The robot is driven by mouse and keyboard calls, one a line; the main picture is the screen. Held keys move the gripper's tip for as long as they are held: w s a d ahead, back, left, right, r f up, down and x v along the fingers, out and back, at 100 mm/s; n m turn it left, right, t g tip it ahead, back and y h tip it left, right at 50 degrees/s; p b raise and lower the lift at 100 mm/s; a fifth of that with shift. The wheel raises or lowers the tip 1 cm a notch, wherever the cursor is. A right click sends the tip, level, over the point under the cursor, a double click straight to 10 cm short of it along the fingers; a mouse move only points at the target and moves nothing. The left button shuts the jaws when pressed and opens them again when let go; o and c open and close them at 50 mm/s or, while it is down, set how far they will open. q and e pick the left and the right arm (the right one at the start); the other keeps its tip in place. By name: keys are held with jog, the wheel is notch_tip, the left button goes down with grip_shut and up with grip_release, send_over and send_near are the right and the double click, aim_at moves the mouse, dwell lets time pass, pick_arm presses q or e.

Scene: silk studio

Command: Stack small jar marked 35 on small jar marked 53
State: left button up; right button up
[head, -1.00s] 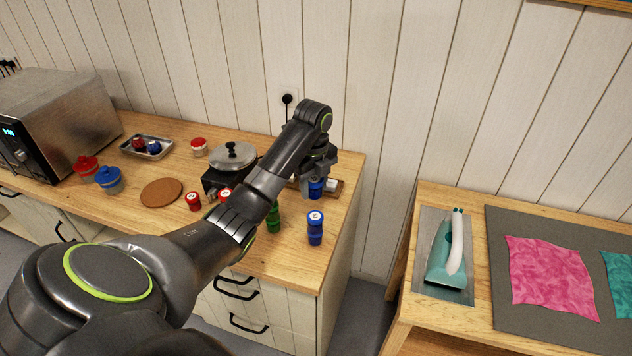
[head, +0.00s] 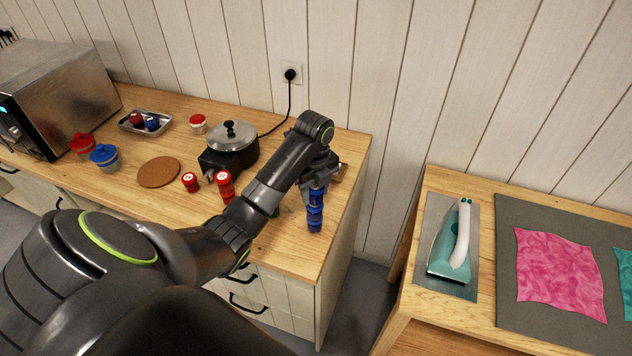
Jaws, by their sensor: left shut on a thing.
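My left gripper (head: 318,178) is shut on a blue small jar (head: 317,192) near the right end of the wooden counter. The held jar is upright, directly above another blue small jar (head: 315,221) that stands on the counter. The two line up as one column. I cannot tell whether they touch or a thin gap is left. The lid of the lower jar is hidden, and no number can be read on either jar. My right gripper is not in view.
Red jars (head: 224,184) and (head: 190,182) stand left of my left arm, before a lidded pot (head: 231,150). A cork mat (head: 158,172), a metal tray (head: 146,122) and lidded red and blue pots (head: 104,157) lie further left. The counter's right edge (head: 345,230) is close to the jars.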

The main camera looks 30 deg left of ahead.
pick_arm(q)
jog(key=shift+a, duration=0.15)
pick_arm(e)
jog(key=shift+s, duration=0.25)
pick_arm(q)
jog(key=shift+f, duration=0.4)
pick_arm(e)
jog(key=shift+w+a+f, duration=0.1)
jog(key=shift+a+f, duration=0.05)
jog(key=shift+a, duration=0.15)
pick_arm(q)
jog(key=shift+f, duration=0.25)
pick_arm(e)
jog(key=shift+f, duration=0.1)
pick_arm(q)
jog(key=o, duration=1.1)
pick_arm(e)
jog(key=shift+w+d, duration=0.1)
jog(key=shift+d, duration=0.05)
